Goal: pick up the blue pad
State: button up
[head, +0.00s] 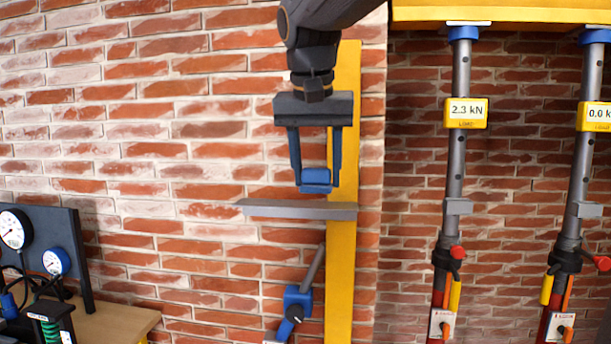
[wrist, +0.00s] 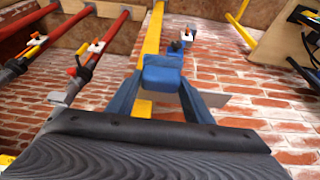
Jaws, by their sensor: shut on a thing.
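The blue pad (head: 316,178) is a small block between the two fingertips of my gripper (head: 316,186). In the head view it is just above a grey ledge (head: 290,210) in front of the brick wall; I cannot tell whether it touches the ledge. In the wrist view the pad (wrist: 162,72) sits between the blue fingers of my gripper (wrist: 163,82), with the ledge partly hidden behind them. My gripper points down and is shut on the pad. The fingers are a similar blue, so their edges blend with it.
A yellow upright (head: 342,270) stands behind the ledge. A blue fitting with a grey rod (head: 296,302) is below. Two props with load displays (head: 466,112) (head: 595,115) stand at right under a yellow beam (head: 500,12). A bench with gauges (head: 16,228) is at lower left.

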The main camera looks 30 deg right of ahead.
aim_at(315, 189)
jog(key=shift+s+a, duration=0.45)
jog(key=shift+s, duration=0.2)
jog(key=shift+s+r+p, duration=0.1)
jog(key=shift+r+p, duration=0.05)
jog(key=shift+p, duration=0.65)
jog(key=shift+s+a+p, duration=0.25)
jog(key=shift+s+p, duration=0.05)
jog(key=shift+p, duration=0.7)
jog(key=p, duration=0.2)
jog(key=shift+s+a+p, duration=0.3)
jog(key=shift+s, duration=0.1)
jog(key=shift+s+a+p, duration=0.1)
jog(key=shift+s+p, duration=0.05)
jog(key=shift+p, duration=0.3)
jog(key=shift+f, duration=0.2)
